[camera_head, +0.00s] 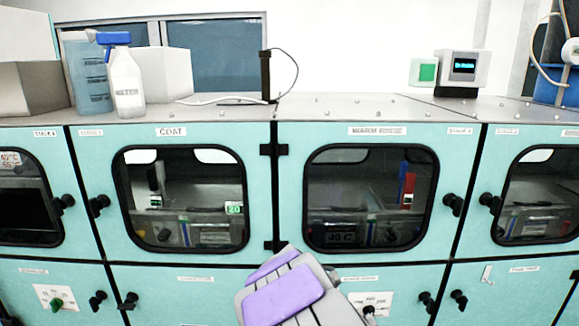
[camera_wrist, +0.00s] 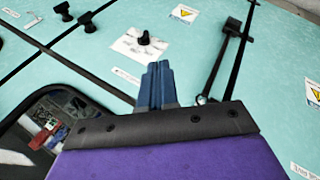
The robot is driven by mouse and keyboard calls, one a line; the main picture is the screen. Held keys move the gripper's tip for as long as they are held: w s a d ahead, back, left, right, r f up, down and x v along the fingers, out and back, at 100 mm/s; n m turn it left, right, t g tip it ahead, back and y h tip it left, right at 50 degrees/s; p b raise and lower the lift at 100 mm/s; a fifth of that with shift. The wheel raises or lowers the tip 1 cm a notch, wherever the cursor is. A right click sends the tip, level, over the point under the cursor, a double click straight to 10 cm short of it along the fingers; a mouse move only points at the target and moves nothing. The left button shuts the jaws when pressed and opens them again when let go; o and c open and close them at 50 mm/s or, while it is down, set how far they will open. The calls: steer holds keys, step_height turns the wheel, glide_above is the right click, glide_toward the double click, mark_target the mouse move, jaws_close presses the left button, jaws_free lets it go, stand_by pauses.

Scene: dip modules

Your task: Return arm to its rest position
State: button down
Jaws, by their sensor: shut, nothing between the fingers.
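My arm, with purple and grey panels, rises from the bottom middle of the head view in front of the teal cabinets. My gripper (camera_wrist: 158,84) shows in the wrist view as two blue-grey fingers pressed together, with nothing between them. Its tips point toward a white panel with a black knob (camera_wrist: 142,42) on the teal cabinet face. I cannot tell how far the tips are from that face. In the head view the fingers cannot be made out.
Teal cabinets have windowed doors marked COAT (camera_head: 125,245) and another to its right (camera_head: 290,190), with black knobs. On top stand a spray bottle (camera_head: 127,85), a box (camera_head: 165,72) and a small display unit (camera_head: 462,67). A thin black bar (camera_wrist: 217,65) runs near my fingers.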

steer(key=s+d+r+m+g, duration=0.2)
steer(key=s+d, duration=0.3)
steer(key=s, duration=0.2)
steer(key=s+a+r+m+g+y, duration=0.1)
steer(key=s+g+y, duration=0.3)
steer(key=s, duration=2.6)
steer(key=shift+s+a+r+m+y, duration=0.2)
steer(key=shift+a+r+m+y, duration=0.1)
steer(key=shift+a+m+y, duration=0.35)
steer(key=shift+d, duration=0.25)
steer(key=shift+a, duration=0.15)
